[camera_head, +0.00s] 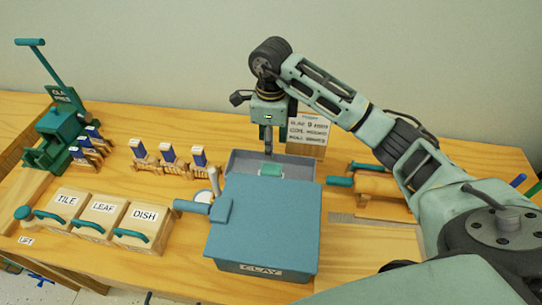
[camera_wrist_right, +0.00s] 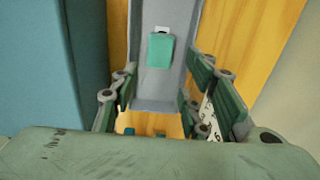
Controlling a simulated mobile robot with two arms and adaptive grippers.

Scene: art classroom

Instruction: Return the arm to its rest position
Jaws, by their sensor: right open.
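My right arm reaches in from the right in the head view, bent over the table. Its gripper (camera_head: 268,145) points down above the grey tray (camera_head: 300,168) behind the blue clay box. In the right wrist view the gripper (camera_wrist_right: 163,85) is open, with its fingers spread apart and nothing between them. A green block (camera_head: 271,170) lies in the tray, apart from the fingers. It also shows in the right wrist view (camera_wrist_right: 161,48), with a small white patch at its end. My left gripper is not in view.
The blue box (camera_head: 262,225) marked CLAY stands in front of the tray. Boxes marked TILE (camera_head: 68,200), LEAF (camera_head: 103,209) and DISH (camera_head: 143,216) stand left. A sign (camera_head: 308,132) stands close behind the gripper. A green-handled roller (camera_head: 375,184) lies right. A green press (camera_head: 55,135) stands far left.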

